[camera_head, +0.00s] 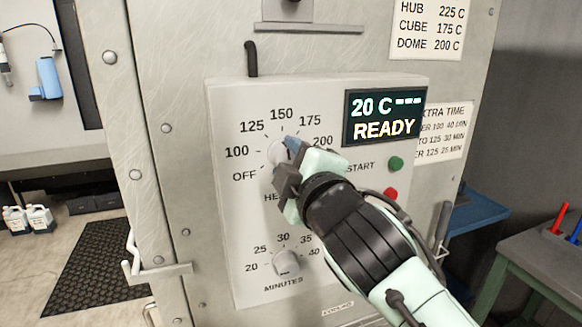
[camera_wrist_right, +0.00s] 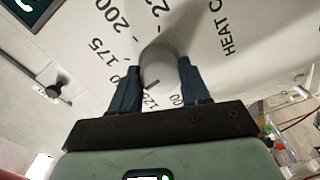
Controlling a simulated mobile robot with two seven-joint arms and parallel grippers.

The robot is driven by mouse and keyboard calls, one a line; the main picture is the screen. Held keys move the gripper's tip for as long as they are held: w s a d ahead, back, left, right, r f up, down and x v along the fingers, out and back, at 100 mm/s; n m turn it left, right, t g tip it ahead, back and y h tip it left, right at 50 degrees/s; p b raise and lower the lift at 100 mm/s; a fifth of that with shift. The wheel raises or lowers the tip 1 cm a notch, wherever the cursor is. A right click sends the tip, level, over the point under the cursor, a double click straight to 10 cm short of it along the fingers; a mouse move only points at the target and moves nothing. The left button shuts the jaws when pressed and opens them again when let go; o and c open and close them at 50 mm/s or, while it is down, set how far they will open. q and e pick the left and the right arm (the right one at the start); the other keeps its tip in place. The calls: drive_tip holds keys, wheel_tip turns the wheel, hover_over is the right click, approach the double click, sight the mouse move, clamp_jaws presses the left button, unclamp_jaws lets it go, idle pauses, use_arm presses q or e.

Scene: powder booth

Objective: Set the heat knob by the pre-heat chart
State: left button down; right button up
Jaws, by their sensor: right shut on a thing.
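The control panel (camera_head: 225,200) carries a round heat knob (camera_head: 277,152) inside a printed ring of numbers. My right gripper (camera_head: 287,157) is shut on the knob and hides part of it. In the right wrist view the two dark fingers (camera_wrist_right: 158,85) sit on either side of the pale knob (camera_wrist_right: 160,66). The knob's dark mark seems to point near 125; fingers cover part of the scale. The chart (camera_head: 428,28) at the top right reads HUB 225 C, CUBE 175 C, DOME 200 C. My left gripper is not in view.
The display (camera_head: 385,115) reads 20 C and READY. A green button (camera_head: 396,163) and a red button (camera_head: 390,194) are right of my gripper. The minutes knob (camera_head: 287,263) is below. An extra-time sign (camera_head: 443,130) is partly hidden by the panel.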

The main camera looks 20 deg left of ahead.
drive_tip(key=m+b, duration=0.1)
drive_tip(key=m, duration=0.3)
drive_tip(key=shift+m, duration=0.3)
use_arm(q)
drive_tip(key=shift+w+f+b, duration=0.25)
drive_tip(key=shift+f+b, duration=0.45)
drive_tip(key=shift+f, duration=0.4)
use_arm(e)
drive_tip(key=m, duration=0.4)
drive_tip(key=shift+m, duration=0.4)
drive_tip(key=o, duration=1)
drive_tip(key=shift+o, duration=0.2)
use_arm(q)
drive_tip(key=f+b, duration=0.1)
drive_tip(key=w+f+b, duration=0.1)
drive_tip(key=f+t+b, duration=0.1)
drive_tip(key=b, duration=0.1)
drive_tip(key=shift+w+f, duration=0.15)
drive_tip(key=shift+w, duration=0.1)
use_arm(e)
drive_tip(key=v, duration=1.3)
